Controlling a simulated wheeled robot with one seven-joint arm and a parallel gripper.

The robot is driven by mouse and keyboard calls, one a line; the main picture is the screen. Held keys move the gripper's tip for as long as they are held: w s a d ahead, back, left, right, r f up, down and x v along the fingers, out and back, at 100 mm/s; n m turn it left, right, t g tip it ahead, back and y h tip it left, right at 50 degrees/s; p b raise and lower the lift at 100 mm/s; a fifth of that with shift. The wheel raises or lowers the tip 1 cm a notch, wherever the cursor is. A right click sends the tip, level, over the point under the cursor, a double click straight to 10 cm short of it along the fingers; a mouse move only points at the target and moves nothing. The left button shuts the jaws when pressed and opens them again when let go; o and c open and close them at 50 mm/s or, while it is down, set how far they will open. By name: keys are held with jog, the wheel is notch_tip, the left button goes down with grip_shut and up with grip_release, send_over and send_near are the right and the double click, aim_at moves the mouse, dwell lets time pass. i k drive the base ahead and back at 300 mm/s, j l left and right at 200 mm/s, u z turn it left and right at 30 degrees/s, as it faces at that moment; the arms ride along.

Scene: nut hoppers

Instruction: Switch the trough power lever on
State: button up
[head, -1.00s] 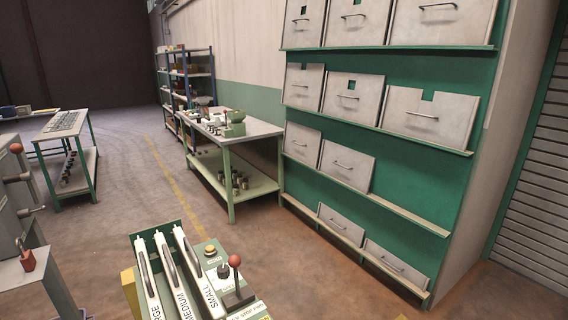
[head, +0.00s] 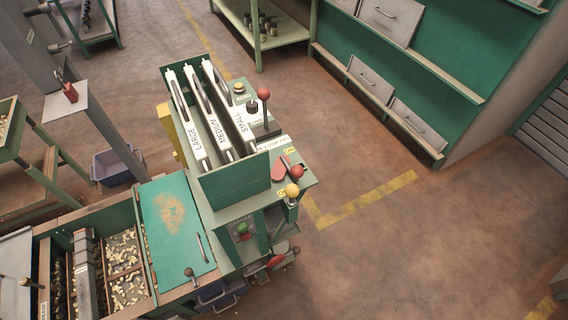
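A green machine cabinet (head: 234,184) stands in the middle of the view, with a trough (head: 120,265) at its lower left. Several levers show: an upright one with a red ball (head: 264,94) on the cabinet top, one with a red knob (head: 297,171) and one with a yellow knob (head: 292,190) at its right front corner. A small dark-knobbed lever (head: 189,272) stands at the trough's front edge. The labels are too small to tell which is the trough power lever or its on position. My gripper is not in view.
White slides (head: 213,127) marked LARGE, MEDIUM and SMALL lie in the cabinet top. A green lid (head: 172,225) with a handle covers part of the trough, and pale nuts lie beside it. A grey-blue bin (head: 117,167) sits on the floor behind. The floor (head: 400,240) at right is clear.

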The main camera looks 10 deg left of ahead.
aim_at(282, 165)
jog(key=i+u, duration=0.1)
jog(key=u, duration=0.3)
jog(key=j+u, duration=0.1)
jog(key=u, duration=0.3)
jog(key=i+u, duration=0.15)
jog(key=u, duration=0.25)
jog(key=l+u, duration=0.1)
jog(key=u, duration=0.3)
jog(key=i, duration=0.1)
